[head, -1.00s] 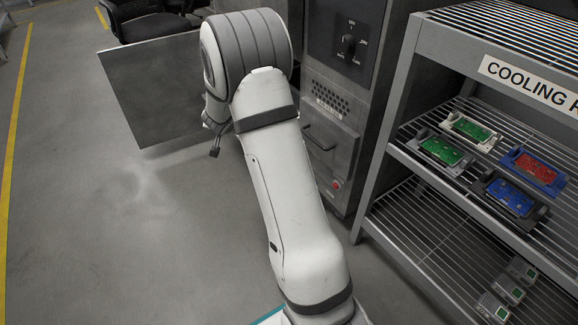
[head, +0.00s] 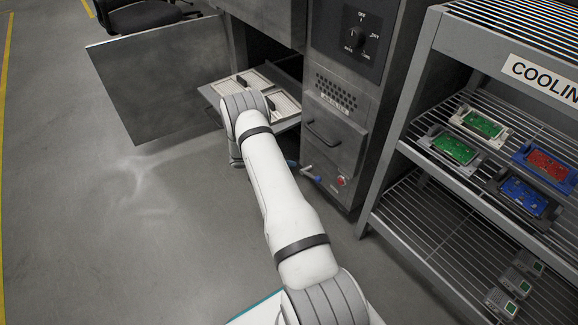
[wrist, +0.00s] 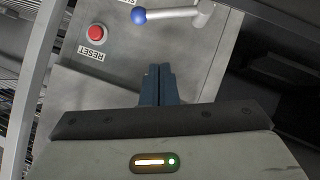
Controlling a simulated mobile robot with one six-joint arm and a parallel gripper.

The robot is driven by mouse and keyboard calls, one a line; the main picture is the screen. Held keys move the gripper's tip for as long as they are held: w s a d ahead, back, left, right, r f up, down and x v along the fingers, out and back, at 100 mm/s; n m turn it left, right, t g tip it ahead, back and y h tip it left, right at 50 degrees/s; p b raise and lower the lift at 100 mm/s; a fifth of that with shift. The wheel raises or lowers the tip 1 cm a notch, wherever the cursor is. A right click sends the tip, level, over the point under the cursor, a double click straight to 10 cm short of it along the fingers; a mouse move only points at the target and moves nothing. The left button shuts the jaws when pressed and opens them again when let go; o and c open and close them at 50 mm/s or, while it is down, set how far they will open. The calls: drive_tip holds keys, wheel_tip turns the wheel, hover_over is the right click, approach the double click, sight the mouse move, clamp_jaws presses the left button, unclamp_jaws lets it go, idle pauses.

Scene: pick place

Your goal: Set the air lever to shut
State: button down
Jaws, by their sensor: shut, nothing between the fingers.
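The air lever (wrist: 172,13) is a light grey bar with a blue ball knob (wrist: 138,16) at its end. It lies nearly level across the top of the wrist view, where the panel appears upside down. In the head view the lever (head: 307,171) shows low on the machine front, its blue knob (head: 317,178) pointing right and slightly down. A label above it in the wrist view is cut off and unreadable. My gripper (wrist: 158,68) is shut and empty, its fingertips apart from the lever in the picture. In the head view my arm mostly hides the gripper.
A red RESET button (wrist: 96,33) sits beside the lever. The machine's door (head: 150,80) hangs open at left, with a tray (head: 285,103) inside. A rotary dial (head: 354,40) is above. A cooling rack (head: 405,150) with several boards stands at right. Floor at left is clear.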

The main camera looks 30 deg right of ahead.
drive_tip(key=b, duration=0.3)
hover_over(307, 173)
drive_tip(key=s+a, duration=0.1)
drive_tip(key=a, duration=0.2)
wheel_tip(307, 173, down, 4)
drive_tip(key=f, duration=0.1)
drive_tip(key=s+f+b, duration=0.1)
drive_tip(key=d+f, duration=0.1)
drive_tip(key=shift+s+f+b, duration=0.2)
drive_tip(key=shift+b, duration=0.15)
drive_tip(key=shift+s+r+p, duration=0.15)
drive_tip(key=shift+p, duration=0.15)
